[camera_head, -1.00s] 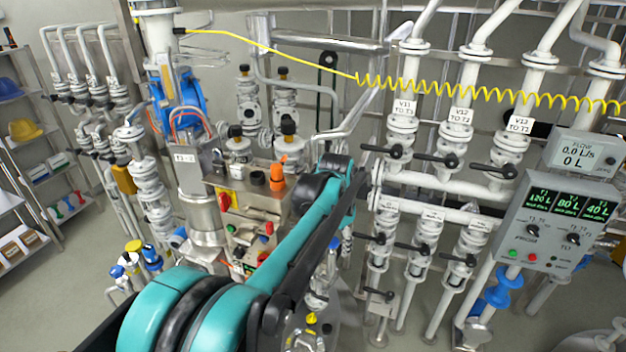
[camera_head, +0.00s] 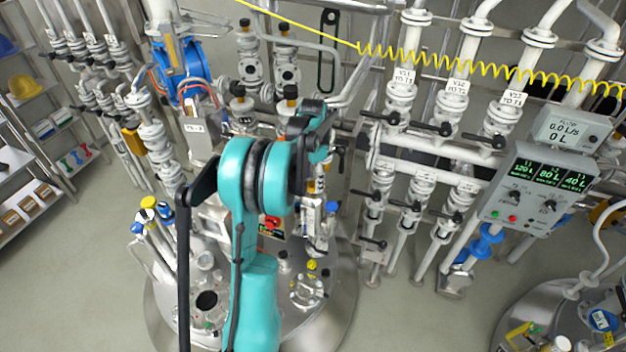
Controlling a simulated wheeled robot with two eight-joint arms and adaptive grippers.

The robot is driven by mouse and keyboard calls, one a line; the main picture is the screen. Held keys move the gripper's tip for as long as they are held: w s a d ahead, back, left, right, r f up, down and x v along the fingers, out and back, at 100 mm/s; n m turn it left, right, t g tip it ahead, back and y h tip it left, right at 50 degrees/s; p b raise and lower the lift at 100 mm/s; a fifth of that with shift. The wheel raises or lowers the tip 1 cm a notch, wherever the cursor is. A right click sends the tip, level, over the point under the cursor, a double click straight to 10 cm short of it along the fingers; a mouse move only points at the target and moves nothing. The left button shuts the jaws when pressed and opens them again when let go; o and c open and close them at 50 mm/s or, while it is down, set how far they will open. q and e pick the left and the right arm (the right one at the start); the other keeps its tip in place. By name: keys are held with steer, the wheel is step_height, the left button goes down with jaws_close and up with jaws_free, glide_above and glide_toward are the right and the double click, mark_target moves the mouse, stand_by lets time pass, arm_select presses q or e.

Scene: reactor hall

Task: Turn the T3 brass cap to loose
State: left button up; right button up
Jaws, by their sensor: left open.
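No brass cap can be made out for certain. A steel tank top (camera_head: 335,318) in the lower middle carries several small fittings and a round clamped port (camera_head: 309,290). A second steel tank (camera_head: 492,322) is partly cut off at the lower right, with a yellow-brass coloured fitting (camera_head: 520,336) on it. I cannot read which tank is T3. My left arm rises in front of the middle tank and bends at a teal elbow. My left gripper (camera_head: 317,238) hangs near the back of that tank top, small and partly lost among the fittings. It is open and appears empty. My right gripper is not in view.
White pipes with black-handled valves (camera_head: 437,208) stand behind and to the right. A grey control panel (camera_head: 536,190) and a flow display (camera_head: 572,130) are at the right. A yellow coiled hose (camera_head: 480,70) crosses above. Shelves (camera_head: 35,150) stand left. Floor is clear between the tanks.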

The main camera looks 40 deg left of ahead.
arm_select(q)
steer(key=shift+f, duration=0.6)
steer(key=shift+c, duration=0.3)
steer(key=c, duration=1.1)
